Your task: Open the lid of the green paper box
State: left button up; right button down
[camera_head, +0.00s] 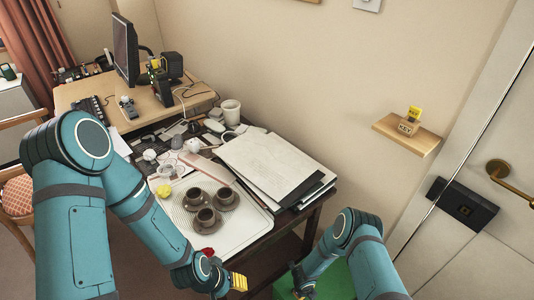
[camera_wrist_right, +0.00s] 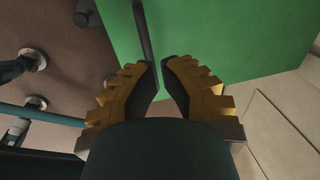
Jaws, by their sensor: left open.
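The green paper box (camera_head: 338,282) is at the bottom of the head view, low beside the desk and partly hidden by my right arm. In the right wrist view its green surface (camera_wrist_right: 230,40) fills the upper middle, with a dark strip (camera_wrist_right: 143,35) along its left edge. My right gripper (camera_wrist_right: 160,68) is at this strip, its two fingertips close together. I cannot tell whether they touch or hold the strip. My left gripper (camera_head: 238,283) is open near the desk's front edge, left of the box and apart from it.
A tray (camera_head: 245,235) with brown cups and saucers is on the dark desk, close to my left arm. Papers and folders (camera_head: 265,162) lie behind it. A small wooden shelf (camera_head: 405,136) is on the wall, and a door (camera_head: 480,240) is at the right.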

jog(key=shift+r, duration=0.35)
jog(key=shift+d, duration=0.1)
notch_tip(320, 180, up, 10)
jog(key=w+d+p, duration=0.2)
jog(key=p, duration=0.4)
jog(key=shift+d, duration=0.15)
jog(key=shift+r, duration=0.1)
dwell(0.4)
jog(key=w+d+r+p, duration=0.1)
jog(key=d+r+p, duration=0.1)
jog(key=r+p, duration=0.2)
jog(key=w+d+r+p, duration=0.2)
jog(key=r+p, duration=0.1)
jog(key=r, duration=0.7)
jog(key=shift+w+d+r+p, duration=0.15)
jog(key=shift+r+p, duration=0.2)
jog(key=shift+r, duration=0.05)
dwell(0.4)
